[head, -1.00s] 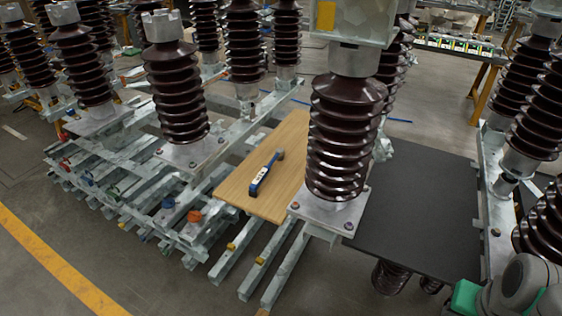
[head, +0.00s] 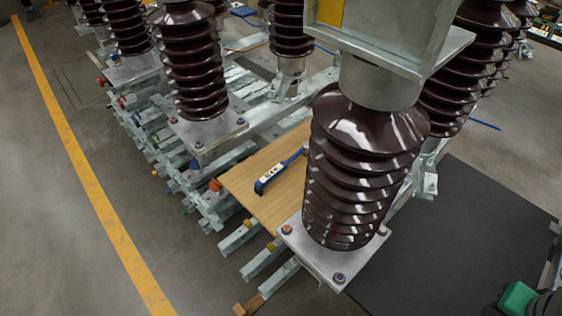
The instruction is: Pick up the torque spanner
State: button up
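The torque spanner (head: 273,174), blue and black with a pale label section, lies flat on a wooden board (head: 245,182) in the head view. Its far end is close to, and partly hidden behind, the large brown insulator in front. The board rests on the galvanised steel frames. My gripper is not visible in the head view. Only a green and dark part, which seems to be on my arm, shows at the bottom right corner.
A large brown ribbed insulator (head: 355,170) on a steel base plate (head: 322,258) stands right beside the board. Another insulator (head: 189,65) stands behind left. A dark flat panel (head: 460,235) lies to the right. Open floor with a yellow line (head: 88,180) is at left.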

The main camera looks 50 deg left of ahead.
aim_at(262, 183)
jog(key=u, duration=3.85)
jog(key=i, duration=1)
jog(key=z, duration=0.05)
